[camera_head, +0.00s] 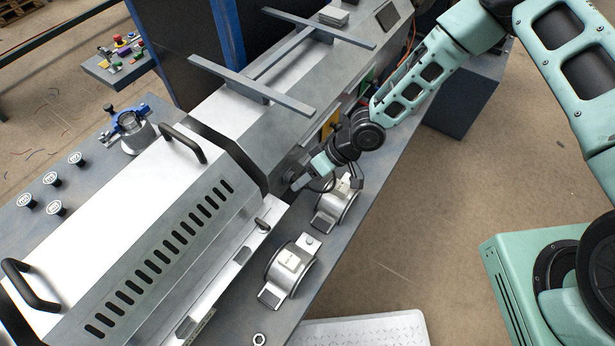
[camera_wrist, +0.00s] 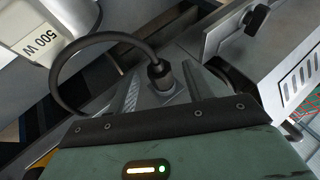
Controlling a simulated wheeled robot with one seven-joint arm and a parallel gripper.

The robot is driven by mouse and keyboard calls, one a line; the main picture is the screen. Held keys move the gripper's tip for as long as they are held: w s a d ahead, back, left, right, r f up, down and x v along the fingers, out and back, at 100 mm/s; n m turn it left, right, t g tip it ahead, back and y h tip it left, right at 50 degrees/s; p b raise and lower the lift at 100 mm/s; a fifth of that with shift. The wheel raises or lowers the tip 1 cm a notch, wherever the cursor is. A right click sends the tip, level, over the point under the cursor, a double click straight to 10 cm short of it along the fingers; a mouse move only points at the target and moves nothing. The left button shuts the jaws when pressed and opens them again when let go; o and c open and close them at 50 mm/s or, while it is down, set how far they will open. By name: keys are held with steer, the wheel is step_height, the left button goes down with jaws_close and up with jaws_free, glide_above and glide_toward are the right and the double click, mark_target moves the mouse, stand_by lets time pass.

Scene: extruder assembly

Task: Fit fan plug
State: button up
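My gripper (camera_head: 303,181) is beside the side of the extruder, just above and behind the rear of two white-and-grey fan units (camera_head: 335,205). In the wrist view, the fingers (camera_wrist: 162,88) stand on either side of the grey fan plug (camera_wrist: 158,98) and appear closed on it. A black cable (camera_wrist: 72,55) leaves the plug's dark collar and loops to the left. A white housing marked "500 W" (camera_wrist: 35,45) is at the upper left of that view. The plug's front end and any socket facing it are hidden.
The second fan unit (camera_head: 288,268) stands nearer on the grey bench, with a loose nut (camera_head: 259,339) in front. The slotted extruder cover (camera_head: 165,255) rises on the left. A white tray (camera_head: 365,330) lies at the bottom. Floor to the right is open.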

steer(key=b+v, duration=0.1)
steer(key=v, duration=1.6)
steer(key=shift+d+r, duration=0.15)
steer(key=s+r+m+h, duration=0.1)
steer(key=s+r+h, duration=0.6)
steer(key=s+r, duration=1.2)
steer(key=shift+s+t, duration=0.4)
steer(key=shift+s, duration=0.6)
